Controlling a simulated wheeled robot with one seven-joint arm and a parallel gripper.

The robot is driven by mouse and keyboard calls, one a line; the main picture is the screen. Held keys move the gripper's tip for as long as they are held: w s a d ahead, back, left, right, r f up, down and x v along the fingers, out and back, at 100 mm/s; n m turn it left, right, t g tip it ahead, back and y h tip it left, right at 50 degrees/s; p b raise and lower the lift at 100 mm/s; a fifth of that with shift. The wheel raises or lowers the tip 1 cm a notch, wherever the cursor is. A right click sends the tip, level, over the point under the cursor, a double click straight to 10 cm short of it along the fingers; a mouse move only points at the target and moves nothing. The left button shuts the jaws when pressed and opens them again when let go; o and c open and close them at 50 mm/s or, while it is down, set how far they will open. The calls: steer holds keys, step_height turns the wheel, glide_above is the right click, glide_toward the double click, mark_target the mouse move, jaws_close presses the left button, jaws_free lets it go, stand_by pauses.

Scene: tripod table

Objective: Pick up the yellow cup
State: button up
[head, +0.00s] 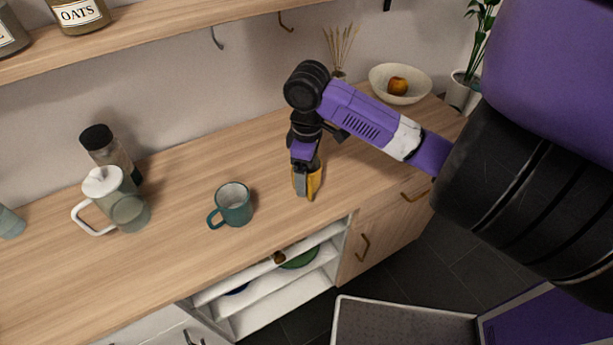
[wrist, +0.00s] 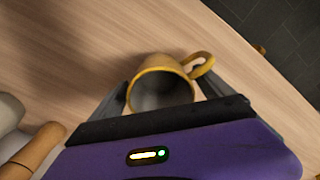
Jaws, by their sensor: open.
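The yellow cup (wrist: 160,65) lies in front of my gripper in the wrist view, its dark open mouth facing the camera and its handle to the upper right. My gripper's two fingers (wrist: 163,95) are open, one on each side of the cup. In the head view my gripper (head: 307,190) is low over the wooden counter, pointing down. The yellow cup (head: 315,183) shows there only in part, mostly hidden behind the gripper. I cannot tell whether the fingers touch it.
A teal mug (head: 235,207) stands on the counter (head: 180,265) left of my gripper. A white-lidded jug (head: 128,212) and a dark-lidded bottle (head: 108,150) stand farther left. A bowl (head: 385,83) with fruit and a reed diffuser (head: 340,50) are behind. Counter between mug and gripper is clear.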

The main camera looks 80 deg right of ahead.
steer(key=shift+f, duration=0.15)
steer(key=c, duration=1.9)
steer(key=shift+o, duration=0.2)
step_height(320, 180, up, 20)
steer(key=p, duration=0.2)
